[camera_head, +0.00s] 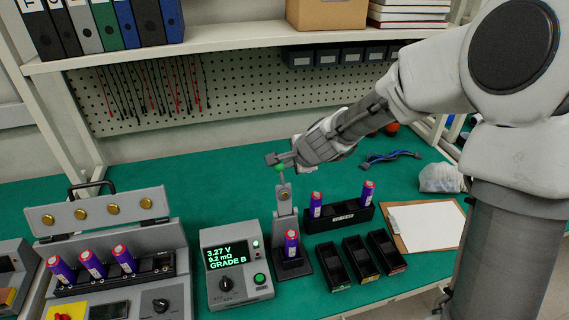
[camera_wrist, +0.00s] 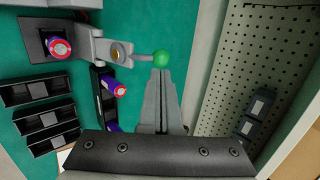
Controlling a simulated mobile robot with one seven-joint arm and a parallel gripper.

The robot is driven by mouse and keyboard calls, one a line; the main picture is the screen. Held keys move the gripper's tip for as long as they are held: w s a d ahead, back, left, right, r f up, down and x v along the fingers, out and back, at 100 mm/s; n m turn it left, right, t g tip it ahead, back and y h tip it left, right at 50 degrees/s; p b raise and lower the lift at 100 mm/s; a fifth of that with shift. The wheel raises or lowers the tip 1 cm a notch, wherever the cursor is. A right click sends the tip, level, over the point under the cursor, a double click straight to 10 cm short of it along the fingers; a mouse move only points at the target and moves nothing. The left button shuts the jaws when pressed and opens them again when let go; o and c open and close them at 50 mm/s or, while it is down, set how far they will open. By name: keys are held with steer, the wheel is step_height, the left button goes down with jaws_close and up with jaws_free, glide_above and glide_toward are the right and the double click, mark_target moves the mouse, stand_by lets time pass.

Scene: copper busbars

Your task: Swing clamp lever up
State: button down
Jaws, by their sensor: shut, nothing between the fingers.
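The clamp lever's green knob (camera_head: 280,167) tops a short grey arm above the grey clamp stand (camera_head: 284,195) in the head view. In the wrist view the knob (camera_wrist: 161,58) sits right of the stand's brass disc (camera_wrist: 120,52), at the end of a thin rod. My gripper (camera_head: 276,159) is shut and empty, its fingertips beside the knob. In the wrist view the closed fingertips (camera_wrist: 160,76) are just below the knob; I cannot tell if they touch it. A purple cell (camera_head: 291,243) stands in the holder at the stand's foot.
A meter (camera_head: 234,268) reading 3.27 V, GRADE B stands left of the clamp. Black bins (camera_head: 360,259) lie to the right, with a black rack (camera_head: 340,217) holding two cells behind. A shelf (camera_head: 230,38) and pegboard (camera_head: 240,94) are at the back.

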mark_target(282, 165)
steer(key=shift+x, duration=2.2)
steer(key=shift+w, duration=0.15)
steer(key=shift+w+a+f, duration=0.15)
steer(key=shift+w+a, duration=0.05)
steer(key=shift+w, duration=0.35)
steer(key=shift+w+a+f, duration=0.2)
steer(key=shift+w, duration=0.4)
steer(key=shift+d+r+p, duration=0.1)
steer(key=shift+r+p, duration=0.05)
steer(key=shift+p, duration=0.25)
